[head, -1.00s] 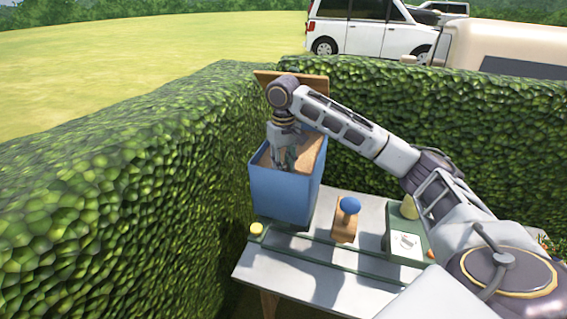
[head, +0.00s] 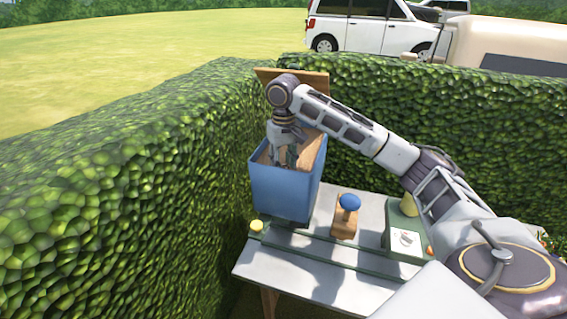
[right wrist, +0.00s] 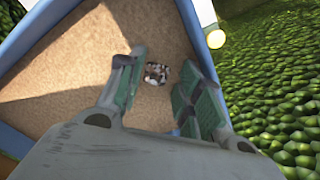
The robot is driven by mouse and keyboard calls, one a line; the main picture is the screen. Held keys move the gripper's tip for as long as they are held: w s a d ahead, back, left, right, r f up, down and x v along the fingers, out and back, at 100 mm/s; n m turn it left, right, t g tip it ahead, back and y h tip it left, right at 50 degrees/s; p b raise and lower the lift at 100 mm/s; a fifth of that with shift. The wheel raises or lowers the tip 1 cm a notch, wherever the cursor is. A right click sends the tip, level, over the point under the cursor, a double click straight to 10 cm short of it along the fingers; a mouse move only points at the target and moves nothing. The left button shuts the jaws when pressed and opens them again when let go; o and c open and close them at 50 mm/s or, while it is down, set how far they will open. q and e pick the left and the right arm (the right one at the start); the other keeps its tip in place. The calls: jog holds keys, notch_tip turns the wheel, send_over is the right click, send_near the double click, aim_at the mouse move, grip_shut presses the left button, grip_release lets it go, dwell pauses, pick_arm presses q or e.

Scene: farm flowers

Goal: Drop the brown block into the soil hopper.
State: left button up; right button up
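The blue soil hopper (head: 282,195) stands on the table, open at the top and filled with brown soil (right wrist: 75,65). My right gripper (head: 284,160) points down into the hopper's opening. In the right wrist view, its two green-grey fingers (right wrist: 162,65) are spread apart. A small speckled brown and white block (right wrist: 157,73) lies on the soil, seen between the fingers, with a visible gap on each side. The block cannot be made out in the head view. My left gripper is not in view.
The grey table (head: 325,285) also bears a wooden stand with a blue knob (head: 349,202), a green box with a dial (head: 405,241) and a yellow button (head: 256,226). A wooden board (head: 305,80) rises behind the hopper. Hedges (head: 130,190) close in the left and back.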

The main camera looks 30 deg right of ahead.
aim_at(284, 167)
notch_tip(284, 167, up, 8)
jog(key=shift+r, duration=0.25)
dwell(0.7)
jog(key=shift+s, duration=0.15)
dwell(0.9)
